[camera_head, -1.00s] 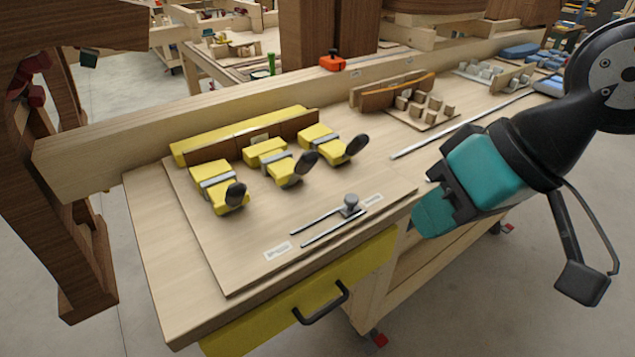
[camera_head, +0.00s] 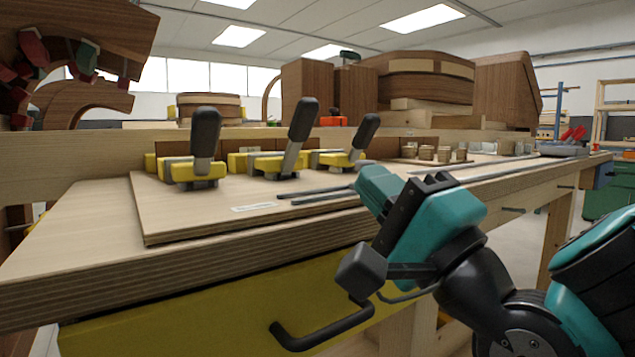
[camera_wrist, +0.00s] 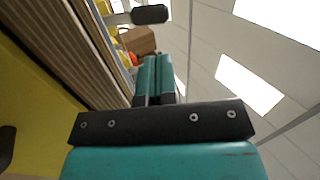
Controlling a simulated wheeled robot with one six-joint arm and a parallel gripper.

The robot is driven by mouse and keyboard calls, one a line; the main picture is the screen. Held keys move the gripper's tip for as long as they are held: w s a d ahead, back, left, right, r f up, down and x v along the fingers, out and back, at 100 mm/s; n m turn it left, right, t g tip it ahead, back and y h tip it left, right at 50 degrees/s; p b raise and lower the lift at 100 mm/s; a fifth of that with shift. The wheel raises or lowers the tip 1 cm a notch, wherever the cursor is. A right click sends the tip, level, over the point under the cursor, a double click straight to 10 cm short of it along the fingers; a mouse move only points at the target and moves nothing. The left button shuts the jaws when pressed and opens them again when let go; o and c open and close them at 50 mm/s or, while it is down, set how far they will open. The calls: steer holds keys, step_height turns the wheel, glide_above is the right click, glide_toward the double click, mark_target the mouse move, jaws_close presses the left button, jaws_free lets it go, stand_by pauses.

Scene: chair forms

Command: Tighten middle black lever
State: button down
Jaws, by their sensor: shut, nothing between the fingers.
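Three yellow clamps with black levers stand in a row on the wooden board in the head view. The middle black lever (camera_head: 302,120) tilts up and to the right above its yellow clamp (camera_head: 270,164). The left black lever (camera_head: 205,132) stands nearly upright, and the right black lever (camera_head: 366,131) leans right. My gripper (camera_head: 368,186) is shut and empty, in front of the table edge, lower and to the right of the middle lever, apart from it. In the wrist view, the shut teal fingers (camera_wrist: 155,75) point toward a dark lever end (camera_wrist: 150,14); which lever is unclear.
The board (camera_head: 190,217) lies on the workbench, with metal rods (camera_head: 318,194) near its front right. A yellow drawer with a black handle (camera_head: 322,330) is below. Wooden blocks (camera_head: 435,153) lie farther right. A wooden rail and curved wooden forms stand behind the clamps.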

mark_target(309, 104)
steer(key=shift+m+t, duration=0.5)
steer(key=shift+t, duration=0.1)
steer(key=p+x, duration=0.4)
steer(key=p, duration=0.7)
steer(key=shift+w+r, duration=0.1)
steer(key=shift+r, duration=0.1)
steer(key=p, duration=0.3)
steer(key=shift+a+r, duration=0.1)
steer(key=shift+r, duration=0.05)
steer(key=p+x, duration=0.1)
steer(key=x, duration=0.7)
steer(key=shift+w+a+p, duration=0.2)
steer(key=shift+w+p, duration=0.15)
steer(key=shift+p, duration=0.05)
